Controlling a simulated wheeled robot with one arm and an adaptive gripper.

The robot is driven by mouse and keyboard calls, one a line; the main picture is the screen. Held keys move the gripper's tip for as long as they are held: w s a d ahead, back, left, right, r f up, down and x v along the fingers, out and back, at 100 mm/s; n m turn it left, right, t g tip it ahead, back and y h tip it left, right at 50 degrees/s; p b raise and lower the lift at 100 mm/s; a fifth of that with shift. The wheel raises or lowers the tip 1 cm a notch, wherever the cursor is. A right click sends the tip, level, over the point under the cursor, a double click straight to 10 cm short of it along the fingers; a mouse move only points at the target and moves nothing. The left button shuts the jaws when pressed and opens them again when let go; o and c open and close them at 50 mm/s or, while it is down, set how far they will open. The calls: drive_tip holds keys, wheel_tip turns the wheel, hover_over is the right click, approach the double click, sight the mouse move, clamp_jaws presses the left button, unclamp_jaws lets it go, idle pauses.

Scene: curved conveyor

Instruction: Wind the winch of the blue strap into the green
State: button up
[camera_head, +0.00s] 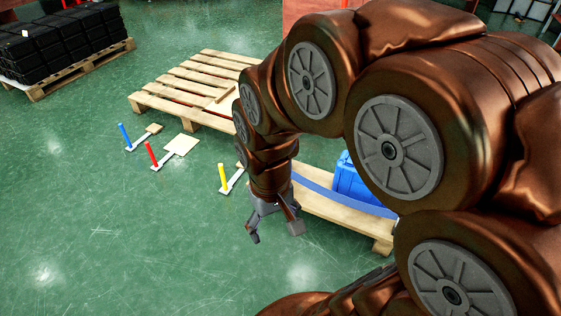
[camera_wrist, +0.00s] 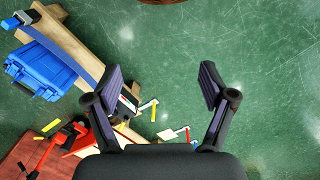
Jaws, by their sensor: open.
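The blue strap (camera_head: 335,198) runs along the near side of a wooden pallet in the head view, in front of a blue case (camera_head: 352,181). It also shows at upper left in the wrist view (camera_wrist: 73,52), beside the blue case (camera_wrist: 42,70). A small dark box with a coloured face (camera_wrist: 129,103) lies near the strap's lower end, partly behind my left finger; I cannot tell whether it is the winch. My gripper (camera_head: 272,231) hangs beside the pallet's left end. In the wrist view my gripper (camera_wrist: 160,75) is open, with bare floor between its fingers.
Blue (camera_head: 125,135), red (camera_head: 152,153) and yellow (camera_head: 222,176) upright handles stand on the floor to the left. An emptier pallet (camera_head: 190,88) lies behind them. Black crates (camera_head: 60,45) stand on a pallet at the far left. The front left floor is clear.

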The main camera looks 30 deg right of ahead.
drive_tip(key=w+d+f+m+t+h+b, duration=0.1)
drive_tip(key=w+d+f+t+b, duration=0.3)
drive_tip(key=w+f, duration=0.6)
drive_tip(key=w+d+f+t+b, duration=0.2)
drive_tip(key=w+d+f+b, duration=0.3)
drive_tip(key=w, duration=0.8)
drive_tip(key=w+d+f+m+t+h+b, duration=0.1)
drive_tip(key=w+d+f+t+b, duration=0.2)
drive_tip(key=w+d+f, duration=0.65)
drive_tip(key=w+d+f+m+t+h+b, duration=0.1)
drive_tip(key=w+d+f+t+h+b, duration=0.1)
drive_tip(key=w+d+f+t+b, duration=0.45)
drive_tip(key=w+d+f+t+h+b, duration=0.2)
drive_tip(key=w+d+f+b, duration=0.25)
drive_tip(key=f, duration=0.45)
drive_tip(key=shift+b+x, duration=1.1)
drive_tip(key=shift+x, duration=2.55)
drive_tip(key=shift+d, duration=0.1)
drive_tip(key=c, duration=1.1)
drive_tip(key=shift+c, duration=0.2)
